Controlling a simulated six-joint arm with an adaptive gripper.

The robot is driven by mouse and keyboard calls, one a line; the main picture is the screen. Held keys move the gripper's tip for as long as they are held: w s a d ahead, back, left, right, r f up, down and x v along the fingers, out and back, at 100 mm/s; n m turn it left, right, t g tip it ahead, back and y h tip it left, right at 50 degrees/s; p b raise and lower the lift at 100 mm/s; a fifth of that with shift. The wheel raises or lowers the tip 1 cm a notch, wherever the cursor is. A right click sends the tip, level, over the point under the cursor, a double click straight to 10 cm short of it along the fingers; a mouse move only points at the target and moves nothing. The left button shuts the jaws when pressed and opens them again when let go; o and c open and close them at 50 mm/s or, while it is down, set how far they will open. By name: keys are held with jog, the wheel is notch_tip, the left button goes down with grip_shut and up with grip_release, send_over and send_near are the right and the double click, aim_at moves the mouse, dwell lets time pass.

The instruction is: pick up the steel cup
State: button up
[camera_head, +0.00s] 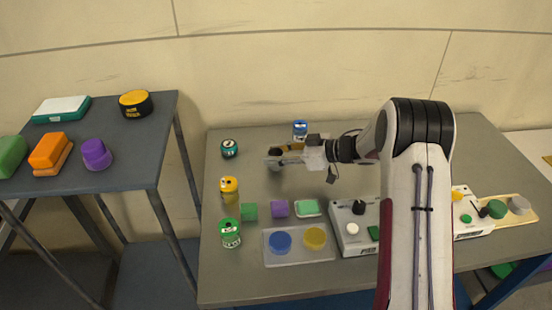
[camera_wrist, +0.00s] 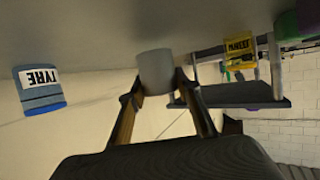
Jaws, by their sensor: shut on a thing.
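The steel cup (camera_wrist: 156,70) is a plain grey cylinder in the wrist view, held between the two fingertips. My gripper (camera_wrist: 158,88) is shut on it, one finger on each side. In the head view the cup (camera_head: 273,162) shows small and grey at the left end of my gripper (camera_head: 280,156), over the back part of the table. The fingers and the gripper hide part of it. I cannot tell whether the cup touches the tabletop.
A blue container (camera_head: 300,130) stands behind my gripper, and a dark green tin (camera_head: 229,148) stands to its left. In front are a yellow container (camera_head: 229,189), a green block (camera_head: 250,211), a purple block (camera_head: 280,208) and a tray (camera_head: 298,259) with blue and yellow discs.

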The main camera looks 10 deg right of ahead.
aim_at(276, 152)
notch_tip(276, 152, up, 8)
jog(key=shift+r, duration=0.2)
dwell(0.8)
